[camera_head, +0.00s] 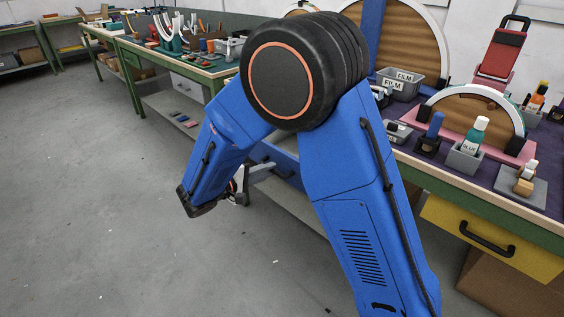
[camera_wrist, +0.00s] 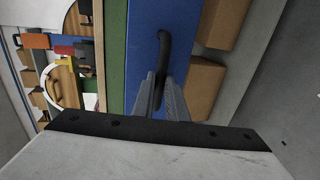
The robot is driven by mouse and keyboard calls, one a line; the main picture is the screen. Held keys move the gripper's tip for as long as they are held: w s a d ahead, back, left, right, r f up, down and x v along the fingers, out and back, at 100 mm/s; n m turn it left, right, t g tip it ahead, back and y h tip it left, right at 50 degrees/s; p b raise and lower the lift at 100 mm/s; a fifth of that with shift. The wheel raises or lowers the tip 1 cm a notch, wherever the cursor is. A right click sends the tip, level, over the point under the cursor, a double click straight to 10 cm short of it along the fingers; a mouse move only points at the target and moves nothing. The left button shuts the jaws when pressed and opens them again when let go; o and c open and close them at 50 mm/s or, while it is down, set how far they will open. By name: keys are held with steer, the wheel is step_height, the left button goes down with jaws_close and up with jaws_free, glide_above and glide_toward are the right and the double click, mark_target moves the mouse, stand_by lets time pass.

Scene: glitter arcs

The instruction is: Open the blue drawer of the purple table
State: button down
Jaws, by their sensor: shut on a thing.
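The purple table (camera_head: 440,170) has a purple top and a green edge and stands at the right in the head view. Its blue drawer (camera_head: 283,158) shows between my arm links, partly hidden by them. In the wrist view the blue drawer front (camera_wrist: 143,35) fills the upper middle, with a curved black handle (camera_wrist: 164,50) on it. My gripper (camera_wrist: 162,84) is shut on that handle, its grey fingers on either side of the bar. In the head view my gripper (camera_head: 266,170) reaches the drawer front from the left. I cannot tell how far the drawer stands out.
A yellow drawer (camera_head: 490,238) with a black handle is at the right of the same table. Cardboard boxes (camera_wrist: 222,22) stand below the blue drawer. Glue bottles, bins and arches cover the tabletop. Grey floor (camera_head: 90,200) at the left is open.

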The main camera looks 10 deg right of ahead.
steer(key=shift+f+v, duration=0.25)
steer(key=shift+v, duration=0.95)
steer(key=shift+f+v, duration=0.25)
steer(key=shift+v, duration=0.95)
steer(key=shift+a, duration=0.1)
steer(key=c, duration=1.8)
jaws_free()
steer(key=shift+o, duration=0.2)
steer(key=v, duration=1.7)
steer(key=shift+s+a, duration=0.15)
steer(key=shift+a, duration=0.05)
